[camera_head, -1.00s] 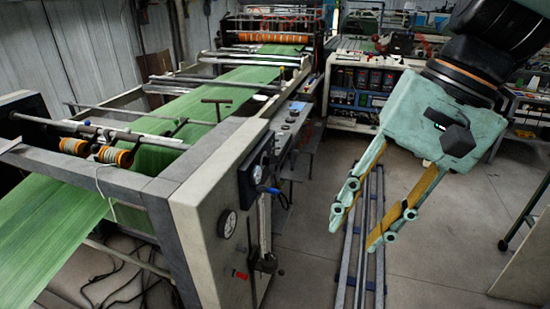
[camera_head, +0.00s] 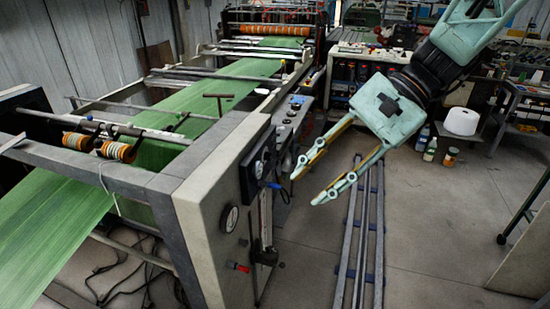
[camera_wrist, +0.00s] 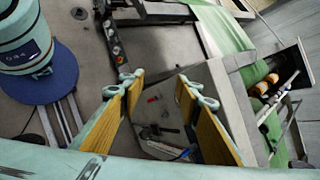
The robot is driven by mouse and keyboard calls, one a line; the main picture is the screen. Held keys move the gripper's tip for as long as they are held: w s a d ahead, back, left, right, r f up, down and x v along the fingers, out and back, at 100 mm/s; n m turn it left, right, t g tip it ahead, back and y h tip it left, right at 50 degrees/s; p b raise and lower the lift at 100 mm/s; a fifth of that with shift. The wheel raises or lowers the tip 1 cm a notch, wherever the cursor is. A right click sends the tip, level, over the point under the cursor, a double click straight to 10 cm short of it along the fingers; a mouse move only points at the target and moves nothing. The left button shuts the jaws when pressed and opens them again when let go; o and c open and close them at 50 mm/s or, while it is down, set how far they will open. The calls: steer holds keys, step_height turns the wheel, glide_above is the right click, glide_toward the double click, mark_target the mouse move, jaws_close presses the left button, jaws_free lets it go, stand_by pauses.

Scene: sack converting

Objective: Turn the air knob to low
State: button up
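The machine's grey end frame (camera_head: 205,255) carries a round gauge (camera_head: 230,219), a dark panel (camera_head: 257,166) with a blue-handled part (camera_head: 271,186), and a red-tipped lever (camera_head: 238,267). A black knob-like fitting (camera_head: 268,256) sits low on its right side; I cannot tell whether it is the air knob, nor read its setting. My gripper (camera_head: 308,187) is open and empty, its fingers pointing left and down toward the panel, with a gap between. In the wrist view my open fingers (camera_wrist: 163,88) frame part of the machine, with a small red part (camera_wrist: 153,99) between them.
Green sheet (camera_head: 50,225) runs over the machine past orange-and-white rollers (camera_head: 116,151). Floor rails (camera_head: 362,235) lie to the right of the machine. A white roll (camera_head: 461,122) and bottles (camera_head: 430,148) stand farther back. The floor at right is mostly clear.

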steer(key=w+a+f+m+y+p, duration=0.1)
steer(key=w+a+f+m+y, duration=0.15)
steer(key=w, duration=0.75)
steer(key=m+t+y+p, duration=0.4)
steer(key=m+t+y, duration=0.3)
steer(key=m, duration=0.4)
glide_toward(271, 158)
steer(key=shift+h, duration=0.25)
steer(key=v, duration=0.5)
steer(key=shift+d+r, duration=0.1)
steer(key=shift+r, duration=0.1)
steer(key=shift+b+x, duration=0.55)
steer(key=shift+x, duration=6.3)
steer(key=shift+w, duration=0.15)
steer(key=c, duration=0.9)
steer(key=shift+o, duration=0.2)
